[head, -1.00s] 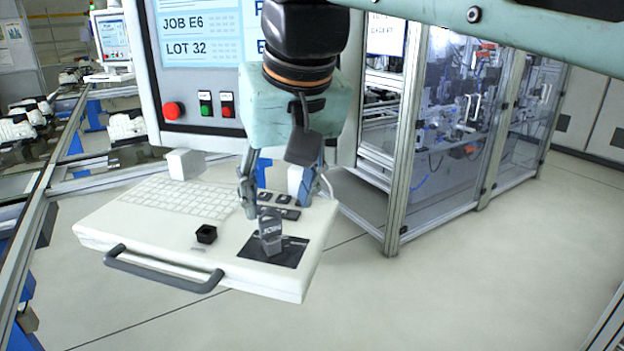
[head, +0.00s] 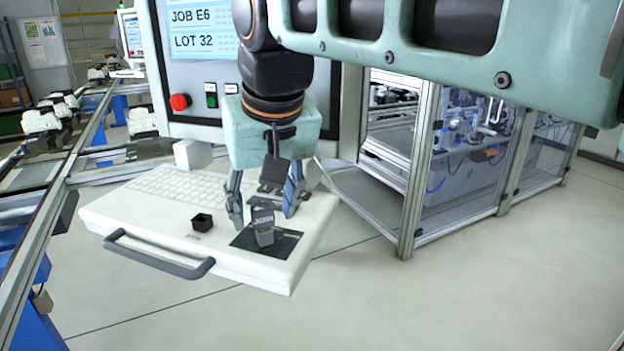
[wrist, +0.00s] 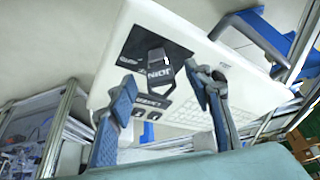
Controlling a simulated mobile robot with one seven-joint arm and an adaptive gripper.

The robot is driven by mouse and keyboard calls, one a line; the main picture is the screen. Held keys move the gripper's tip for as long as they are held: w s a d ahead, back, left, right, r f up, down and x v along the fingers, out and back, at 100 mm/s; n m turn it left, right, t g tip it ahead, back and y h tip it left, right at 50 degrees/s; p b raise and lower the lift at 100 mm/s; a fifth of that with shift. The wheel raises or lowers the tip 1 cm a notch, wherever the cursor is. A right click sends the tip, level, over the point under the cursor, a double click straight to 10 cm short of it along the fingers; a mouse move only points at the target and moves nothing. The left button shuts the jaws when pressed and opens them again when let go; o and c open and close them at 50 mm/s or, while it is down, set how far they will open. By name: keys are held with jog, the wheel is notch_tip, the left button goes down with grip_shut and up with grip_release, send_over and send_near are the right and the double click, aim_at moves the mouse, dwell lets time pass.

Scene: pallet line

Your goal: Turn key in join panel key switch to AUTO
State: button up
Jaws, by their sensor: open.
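The key (head: 263,222), with a grey tag or bow reading JOIN, stands in the key switch on a black plate (head: 284,246) at the front right of the white console (head: 130,212). In the wrist view the key (wrist: 160,68) shows above the black plate (wrist: 140,42). My gripper (head: 263,215) points down over the console, its two blue-grey fingers spread. In the head view the fingers are to either side of and behind the key. The wrist view shows the fingers (wrist: 160,88) apart with a clear gap from the key. The switch position marks are too small to read.
A small black square block (head: 202,222) sits left of the plate. A grey handle (head: 158,255) runs along the console's front edge. A screen panel with red (head: 180,102) and green buttons stands behind. A glazed machine frame (head: 420,170) stands at right.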

aim_at(264, 216)
jog(key=shift+x, duration=1.85)
jog(key=shift+c, duration=0.5)
